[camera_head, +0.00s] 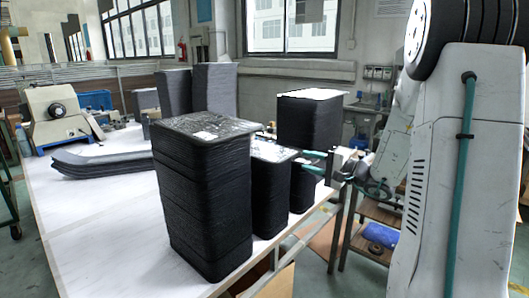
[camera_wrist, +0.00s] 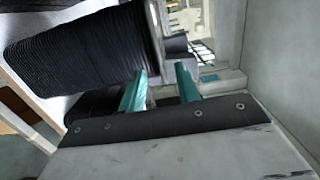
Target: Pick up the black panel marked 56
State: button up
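Black panels are piled in several stacks on a white table. The tall front stack (camera_head: 208,205) has a shiny top with a small white label. A lower stack (camera_head: 270,195) stands just behind it on the right, and a stack with a bright top (camera_head: 312,118) rises farther back. No number 56 is readable, so I cannot tell which panel bears it. My gripper (camera_head: 301,157) reaches in from the right beside the lower stack, its teal fingers apart. In the wrist view the fingers (camera_wrist: 161,78) are apart with no panel visible between them; a ribbed black stack (camera_wrist: 85,50) is close on the left.
The white table (camera_head: 85,225) is clear at front left. Curved dark panels (camera_head: 100,163) lie flat at its left, near a grey machine (camera_head: 58,115). Tall grey stacks (camera_head: 214,90) stand at the back. A wooden shelf (camera_head: 372,245) stands right of the table.

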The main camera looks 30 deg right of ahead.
jog(key=x, duration=0.5)
jog(key=shift+w+f, duration=0.1)
jog(key=shift+w, duration=0.25)
jog(key=shift+a, duration=0.1)
grip_shut()
